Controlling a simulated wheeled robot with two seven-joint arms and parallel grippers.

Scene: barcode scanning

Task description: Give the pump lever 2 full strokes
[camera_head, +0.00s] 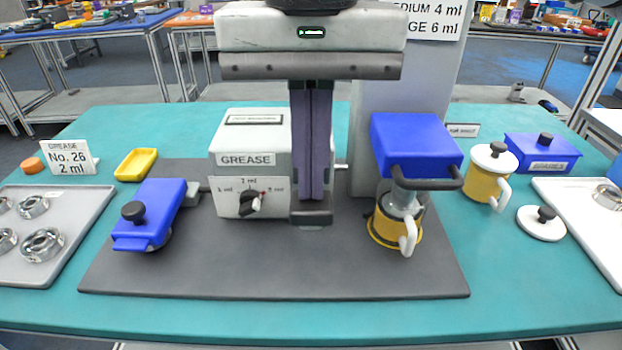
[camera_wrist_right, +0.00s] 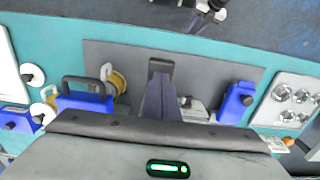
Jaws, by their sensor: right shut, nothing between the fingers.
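My right gripper (camera_head: 311,218) reaches down from the top centre in the head view, shut and empty. Its purple fingers stand in front of the grease box (camera_head: 231,192), covering its right part. The fingers also show in the right wrist view (camera_wrist_right: 160,68). A blue block (camera_head: 415,140) with a black U-shaped bar (camera_head: 427,183) sits right of the gripper, above a yellow jar (camera_head: 383,229). This bar looks like the pump lever, though I cannot be sure. The gripper is apart from the bar. The block also shows in the wrist view (camera_wrist_right: 84,104). My left gripper is out of view.
A blue lidded box (camera_head: 149,215) and yellow tray (camera_head: 136,164) stand left. A ring tray (camera_head: 72,237) is far left. A yellow mug (camera_head: 485,188), white lid (camera_head: 541,223) and blue box (camera_head: 543,155) stand right. The dark mat's front (camera_head: 280,275) is clear.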

